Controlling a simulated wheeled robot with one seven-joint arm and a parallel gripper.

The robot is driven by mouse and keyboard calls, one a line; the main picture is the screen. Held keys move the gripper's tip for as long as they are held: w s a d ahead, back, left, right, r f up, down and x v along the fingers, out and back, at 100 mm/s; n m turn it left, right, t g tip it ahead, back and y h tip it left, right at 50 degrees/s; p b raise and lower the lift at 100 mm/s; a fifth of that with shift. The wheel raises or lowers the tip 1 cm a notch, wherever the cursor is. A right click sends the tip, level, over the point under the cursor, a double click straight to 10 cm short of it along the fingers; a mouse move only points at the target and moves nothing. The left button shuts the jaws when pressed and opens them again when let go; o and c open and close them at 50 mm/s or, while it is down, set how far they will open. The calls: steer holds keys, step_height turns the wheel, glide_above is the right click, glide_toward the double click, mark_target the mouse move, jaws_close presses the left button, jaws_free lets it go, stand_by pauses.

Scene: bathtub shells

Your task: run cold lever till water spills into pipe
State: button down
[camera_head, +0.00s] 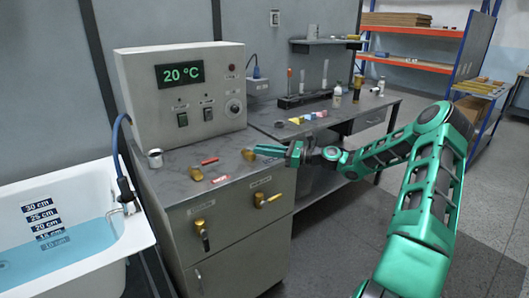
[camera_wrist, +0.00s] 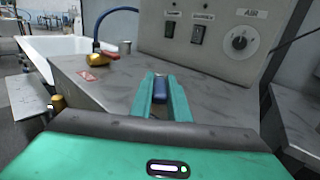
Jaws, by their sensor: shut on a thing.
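Two brass levers sit on the cabinet front in the head view. The left lever (camera_head: 204,236) points down and the right lever (camera_head: 268,200) lies about level; their labels are too small to read, so I cannot tell which is cold. My gripper (camera_head: 277,151) is above the cabinet top's right edge, behind and above the right lever, apart from both. In the wrist view my gripper (camera_wrist: 160,90) is shut on a small dark blue cylinder (camera_wrist: 160,92). A brass-coloured piece shows at its fingertips in the head view. I cannot identify the pipe.
A bathtub (camera_head: 100,262) with blue water stands left, with a hose (camera_head: 118,140) at its edge. A control box (camera_head: 185,95) reading 20 °C stands on the cabinet. A grey cup (camera_head: 155,158), small red and brass items (camera_head: 209,160), and a red label (camera_head: 219,180) lie on top.

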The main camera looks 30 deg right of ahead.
steer(key=shift+d, duration=0.1)
steer(key=c, duration=1.7)
jaws_free()
steer(key=shift+s, duration=0.1)
steer(key=v, duration=1)
steer(key=shift+s+d+f, duration=0.1)
steer(key=shift+s+d, duration=0.05)
steer(key=shift+d, duration=0.2)
steer(key=shift+c, duration=0.2)
